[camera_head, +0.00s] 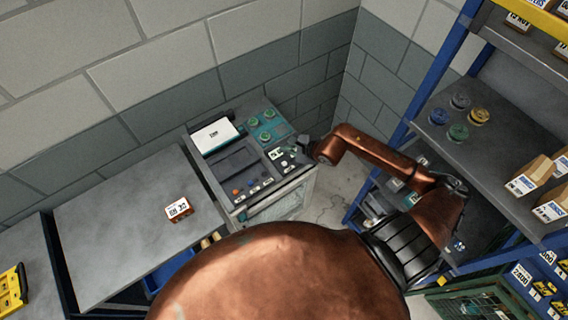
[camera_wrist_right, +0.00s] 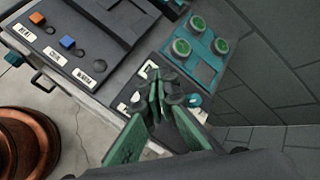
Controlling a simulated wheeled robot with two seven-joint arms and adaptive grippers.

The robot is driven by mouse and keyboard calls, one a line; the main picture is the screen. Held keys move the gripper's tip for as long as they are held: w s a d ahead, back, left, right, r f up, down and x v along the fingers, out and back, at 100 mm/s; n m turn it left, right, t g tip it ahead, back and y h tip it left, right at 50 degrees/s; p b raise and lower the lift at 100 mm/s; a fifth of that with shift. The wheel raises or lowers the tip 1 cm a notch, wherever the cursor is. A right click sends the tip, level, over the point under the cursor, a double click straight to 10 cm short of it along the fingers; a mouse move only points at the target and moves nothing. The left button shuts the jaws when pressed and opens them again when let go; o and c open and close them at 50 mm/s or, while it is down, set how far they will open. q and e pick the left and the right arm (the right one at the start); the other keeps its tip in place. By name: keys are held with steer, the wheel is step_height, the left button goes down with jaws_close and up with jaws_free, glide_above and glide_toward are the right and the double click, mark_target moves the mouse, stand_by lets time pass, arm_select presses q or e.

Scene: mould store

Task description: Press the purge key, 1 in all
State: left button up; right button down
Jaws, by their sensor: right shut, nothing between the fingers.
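The grey machine panel (camera_head: 245,205) stands against the wall in the head view. Its front row has an orange key (camera_wrist_right: 37,18), a blue key (camera_wrist_right: 67,42) and a dark key (camera_wrist_right: 100,66), each with a white label beside it. The labels are too small to read surely, so I cannot tell which key is the purge key. My right gripper (camera_wrist_right: 165,98) is shut and empty, at the panel's right end beside the row. Its green fingers hide part of the panel there; I cannot tell whether they touch it. My left gripper is not in view.
Several green round knobs (camera_wrist_right: 181,47) sit on a teal plate behind the fingers. A white screen (camera_head: 214,135) is at the panel's back left. A grey bench (camera_head: 120,215) with a small labelled box (camera_head: 178,209) lies left. A blue-framed shelf (camera_head: 500,110) stands close on the right.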

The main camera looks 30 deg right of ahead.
steer(key=b, duration=0.4)
glide_above(286, 164)
step_height(286, 164, down, 7)
steer(key=shift+a+r, duration=0.1)
steer(key=shift+f+b, duration=0.45)
steer(key=shift+f, duration=0.3)
stand_by(0.5)
steer(key=shift+f+b, duration=0.4)
steer(key=shift+b, duration=0.1)
steer(key=shift+f+b, duration=0.45)
steer(key=shift+f, duration=0.05)
stand_by(0.5)
steer(key=shift+r, duration=0.1)
steer(key=shift+r+p, duration=0.5)
steer(key=shift+r, duration=0.35)
steer(key=shift+r, duration=0.1)
